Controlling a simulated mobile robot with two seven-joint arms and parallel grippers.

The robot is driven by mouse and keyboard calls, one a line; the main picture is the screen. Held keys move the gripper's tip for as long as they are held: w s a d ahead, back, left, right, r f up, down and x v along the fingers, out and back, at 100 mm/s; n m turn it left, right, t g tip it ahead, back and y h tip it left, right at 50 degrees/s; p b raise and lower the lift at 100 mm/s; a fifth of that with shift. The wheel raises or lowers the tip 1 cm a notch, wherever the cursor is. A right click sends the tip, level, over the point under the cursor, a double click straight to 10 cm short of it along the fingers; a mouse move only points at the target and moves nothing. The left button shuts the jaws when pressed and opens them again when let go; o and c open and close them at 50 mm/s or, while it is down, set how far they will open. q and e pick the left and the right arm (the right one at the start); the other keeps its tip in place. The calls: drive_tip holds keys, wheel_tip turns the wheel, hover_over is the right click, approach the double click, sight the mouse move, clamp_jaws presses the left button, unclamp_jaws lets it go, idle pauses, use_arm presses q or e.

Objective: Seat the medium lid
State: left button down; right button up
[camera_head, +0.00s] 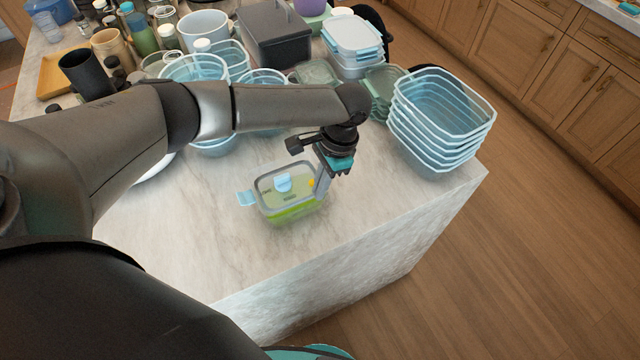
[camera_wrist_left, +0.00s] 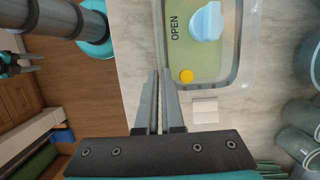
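The medium lid (camera_head: 264,184) is clear with a grey rim, a blue knob and a yellow dot. It lies on top of a clear container with a green lower part (camera_head: 292,212), near the island's front edge. A pale blue side flap (camera_head: 245,198) sticks outward on its left. I cannot tell how tightly the lid sits. My left gripper (camera_head: 323,192) is at the container's right side. In the left wrist view the lid (camera_wrist_left: 215,52) reads "OPEN", and my left gripper (camera_wrist_left: 160,74) is shut beside its edge, with nothing visible between the fingers.
A stack of blue tubs (camera_head: 440,118) stands at the right corner, with green containers (camera_head: 383,86) beside it. Blue bowls, a dark grey box (camera_head: 275,38), cups and bottles crowd the back. The marble counter (camera_head: 200,255) is bare left and in front of the container.

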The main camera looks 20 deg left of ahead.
use_arm(q)
drive_tip(key=shift+b+x, duration=0.4)
drive_tip(key=shift+x, duration=0.5)
drive_tip(key=c, duration=1)
unclamp_jaws()
drive_tip(key=shift+w+d, duration=0.15)
drive_tip(key=v, duration=1.5)
drive_tip(key=shift+w+d+r, duration=0.1)
